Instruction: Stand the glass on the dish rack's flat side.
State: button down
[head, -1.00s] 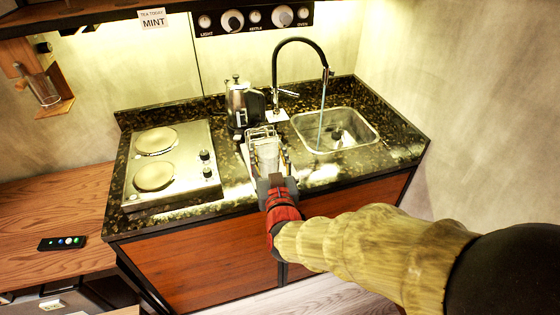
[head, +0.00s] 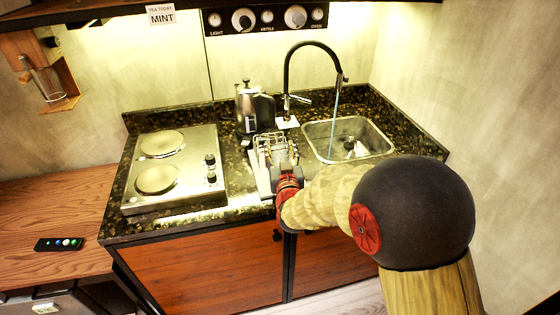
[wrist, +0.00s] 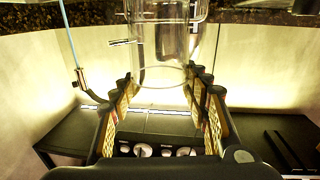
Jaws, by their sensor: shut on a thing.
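The clear glass (wrist: 163,45) shows in the wrist view between my gripper's two fingers (wrist: 164,84), which are shut on it. In the head view my gripper (head: 288,172) is over the front right part of the dish rack. The dish rack (head: 256,178) stands on the counter between the hob and the sink, with a pale flat strip along its left and wires at the back. The glass is hard to make out against the wires in the head view, and I cannot tell whether its base touches the rack.
A kettle (head: 252,108) stands behind the rack. The two-plate hob (head: 172,170) is to the left. The sink (head: 346,140), with a black tap (head: 312,44) and running water, is to the right. My arm hides part of the counter front.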

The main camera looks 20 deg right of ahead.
jog(key=shift+w+f, duration=0.35)
jog(key=shift+f, duration=0.1)
jog(key=shift+w+f+b, duration=0.1)
jog(key=shift+f+b, duration=0.55)
jog(key=shift+f, duration=0.9)
jog(key=shift+f, duration=0.15)
jog(key=c, duration=0.9)
grip_release()
